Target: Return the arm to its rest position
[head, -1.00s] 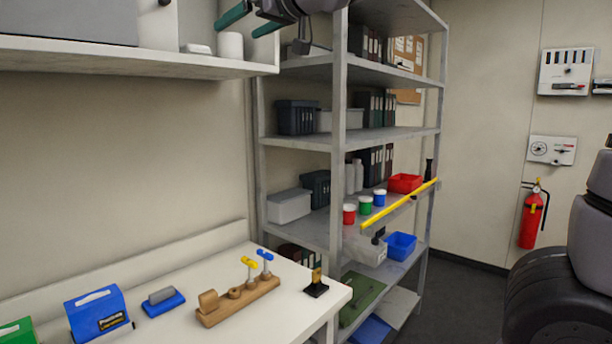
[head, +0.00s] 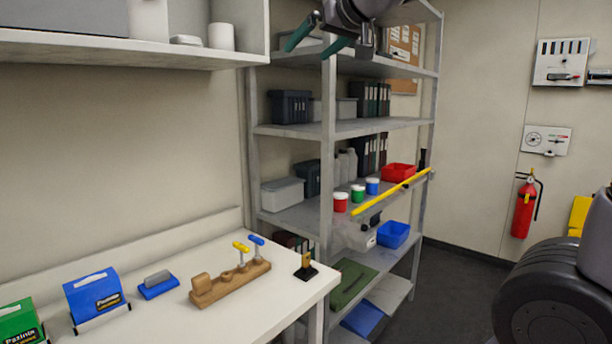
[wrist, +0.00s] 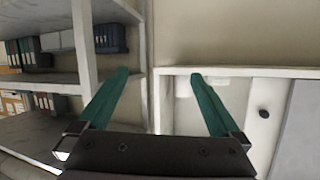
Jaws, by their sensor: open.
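My gripper (head: 319,40) is at the top of the head view, in front of the upper part of the grey shelf rack. Its two green fingers are spread apart with nothing between them. In the wrist view my gripper (wrist: 160,85) also shows open and empty, with the rack and a wall shelf beyond it. Part of my arm is cut off by the top edge of the head view.
The grey rack (head: 327,170) holds bins, binders and colored cups, with a yellow bar (head: 390,193) along one shelf. A white wall shelf (head: 130,56) is at upper left. The white bench (head: 160,310) below carries a wooden block (head: 230,284) and boxes.

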